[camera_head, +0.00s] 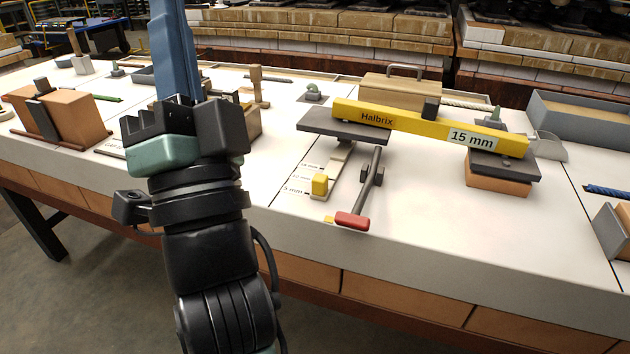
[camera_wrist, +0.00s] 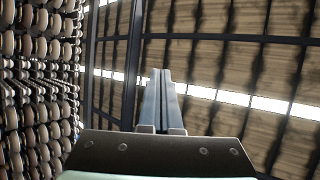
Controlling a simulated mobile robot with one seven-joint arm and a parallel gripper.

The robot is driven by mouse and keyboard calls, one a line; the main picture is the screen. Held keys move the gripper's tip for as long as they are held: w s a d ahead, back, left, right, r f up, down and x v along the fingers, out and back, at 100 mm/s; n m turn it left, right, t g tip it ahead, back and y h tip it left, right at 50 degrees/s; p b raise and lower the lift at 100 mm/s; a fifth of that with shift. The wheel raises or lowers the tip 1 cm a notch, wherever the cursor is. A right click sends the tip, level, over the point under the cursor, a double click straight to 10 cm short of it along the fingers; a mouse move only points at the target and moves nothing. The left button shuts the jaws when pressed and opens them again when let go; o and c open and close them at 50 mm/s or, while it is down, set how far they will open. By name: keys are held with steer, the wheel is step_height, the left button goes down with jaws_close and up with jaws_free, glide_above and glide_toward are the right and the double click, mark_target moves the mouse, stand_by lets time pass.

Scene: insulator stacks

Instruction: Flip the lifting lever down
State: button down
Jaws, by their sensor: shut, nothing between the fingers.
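A lever with a dark grey rod and a red handle (camera_head: 353,220) stands at the front of the white-topped bench, right of my arm. Its rod runs back beneath a yellow bar (camera_head: 410,124) marked "Halbrix" and "15 mm". A scale plate with a yellow block (camera_head: 320,184) lies just left of it. My gripper (camera_head: 173,40) points upward, left of the lever and well apart from it; its tips are cut off by the top edge. In the wrist view my gripper's fingers (camera_wrist: 162,78) are shut together and empty, against the roof.
An orange block fixture (camera_head: 75,120) stands at left, a grey tray (camera_head: 580,125) at back right. The bench is clear between lever and right block.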

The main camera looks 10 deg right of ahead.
steer(key=w+d+f+m+h, duration=0.25)
steer(key=f+m+h, duration=0.25)
steer(key=f+m, duration=0.55)
steer(key=m+g+h, duration=1)
steer(key=m+h, duration=0.5)
steer(key=m, duration=1.2)
glide_toward(346, 235)
steer(key=s+r, duration=0.2)
steer(key=shift+a+f, duration=0.15)
steer(key=shift+a, duration=0.2)
steer(key=shift+w+d, duration=0.1)
steer(key=x, duration=1)
steer(key=shift+r, duration=0.2)
